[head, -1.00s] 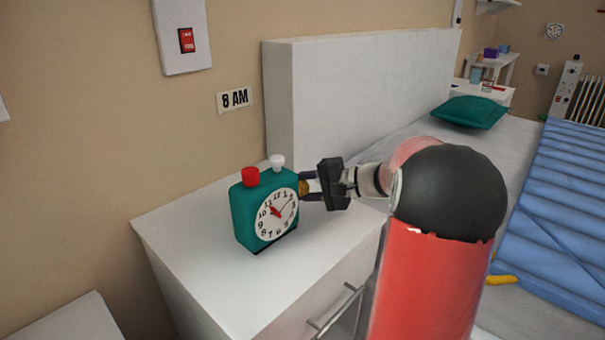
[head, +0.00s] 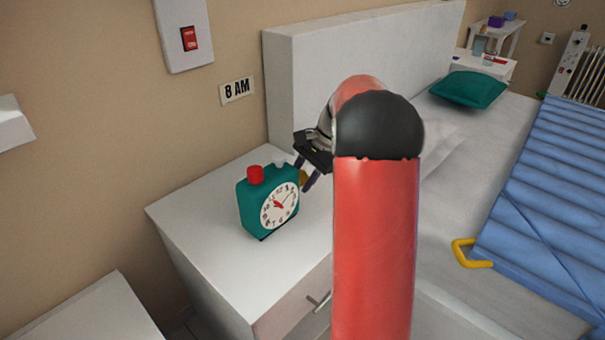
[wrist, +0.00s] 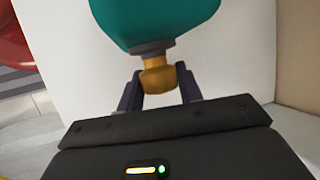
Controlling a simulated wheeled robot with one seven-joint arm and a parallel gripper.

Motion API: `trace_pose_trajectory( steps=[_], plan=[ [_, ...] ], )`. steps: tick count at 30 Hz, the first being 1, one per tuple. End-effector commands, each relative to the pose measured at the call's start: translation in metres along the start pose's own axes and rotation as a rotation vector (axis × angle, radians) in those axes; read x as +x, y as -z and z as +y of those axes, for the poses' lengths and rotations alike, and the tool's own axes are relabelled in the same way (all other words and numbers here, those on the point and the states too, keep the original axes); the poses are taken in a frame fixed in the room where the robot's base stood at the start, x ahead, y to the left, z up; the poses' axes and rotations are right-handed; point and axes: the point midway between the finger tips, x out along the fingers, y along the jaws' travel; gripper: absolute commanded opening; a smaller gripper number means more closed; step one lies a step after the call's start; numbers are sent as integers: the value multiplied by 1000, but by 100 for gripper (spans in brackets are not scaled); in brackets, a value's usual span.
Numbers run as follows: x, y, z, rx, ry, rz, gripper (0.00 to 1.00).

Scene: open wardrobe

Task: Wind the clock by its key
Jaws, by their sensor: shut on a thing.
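The teal clock (head: 252,212) stands upright on the white nightstand, with a white dial, a red knob and a white knob on top. In the wrist view the clock's teal body (wrist: 155,22) fills the top. Its yellow key (wrist: 158,78) sticks out from the clock on a grey collar. My gripper (wrist: 158,90) is shut on the key, with a dark finger on either side. In the head view my gripper (head: 306,180) is at the clock's right rear side, and the key is mostly hidden there.
The white nightstand (head: 200,215) has free room left of the clock. A white headboard (head: 340,70) rises behind my arm. A bed with a teal pillow (head: 468,90) and blue cover (head: 560,190) is at right. An "8 AM" sign (head: 237,91) and red switch (head: 189,38) are on the wall.

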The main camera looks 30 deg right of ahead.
Motion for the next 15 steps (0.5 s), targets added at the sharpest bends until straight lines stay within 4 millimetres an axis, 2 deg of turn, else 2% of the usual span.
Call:
trace_pose_trajectory(
  steps=[15],
  plan=[
    [2, 0, -2, 184, -453, -2, 13]
  ],
)
